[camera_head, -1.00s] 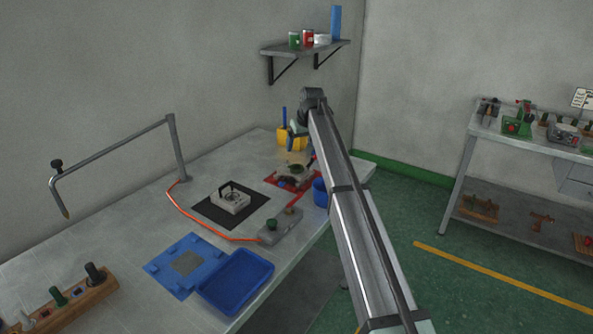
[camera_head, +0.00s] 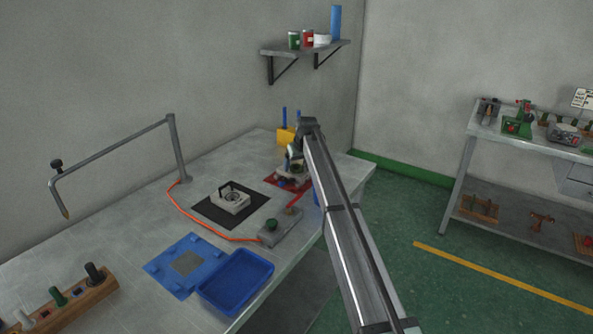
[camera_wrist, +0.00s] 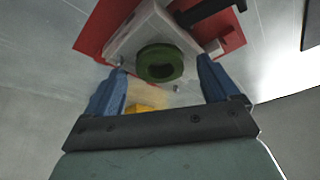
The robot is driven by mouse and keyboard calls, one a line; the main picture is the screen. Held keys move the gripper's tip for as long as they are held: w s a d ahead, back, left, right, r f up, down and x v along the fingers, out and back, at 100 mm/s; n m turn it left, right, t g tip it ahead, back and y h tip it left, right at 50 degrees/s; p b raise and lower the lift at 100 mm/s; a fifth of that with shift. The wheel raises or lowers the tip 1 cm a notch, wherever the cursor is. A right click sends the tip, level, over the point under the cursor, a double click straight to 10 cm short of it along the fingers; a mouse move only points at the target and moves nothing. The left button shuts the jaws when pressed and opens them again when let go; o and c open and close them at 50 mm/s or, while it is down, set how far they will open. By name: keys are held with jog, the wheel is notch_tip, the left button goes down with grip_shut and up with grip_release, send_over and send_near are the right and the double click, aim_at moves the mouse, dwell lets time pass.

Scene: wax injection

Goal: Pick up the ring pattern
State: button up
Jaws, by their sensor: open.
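The ring pattern appears as a dark green ring (camera_wrist: 160,63) in the wrist view. It sits at the near corner of a pale block (camera_wrist: 137,35) with a black handle (camera_wrist: 207,10), on a red mat (camera_wrist: 97,31). My gripper (camera_wrist: 161,68) has its two blue fingers spread, one on each side of the ring, with nothing held. I cannot tell how far the fingertips are above the block. In the head view my gripper (camera_head: 291,165) is low over the red mat (camera_head: 302,185) and hides most of the block and the ring.
A yellow bin (camera_head: 286,137) stands just behind my gripper. A pale mould block (camera_head: 231,198) lies on a black mat to the left. A grey box with a green knob (camera_head: 283,226), an orange hose (camera_head: 190,220) and a blue tray (camera_head: 236,281) are nearer.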

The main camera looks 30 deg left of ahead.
jog(key=shift+a+f, duration=0.15)
jog(key=shift+f, duration=0.3)
jog(key=shift+c, duration=0.2)
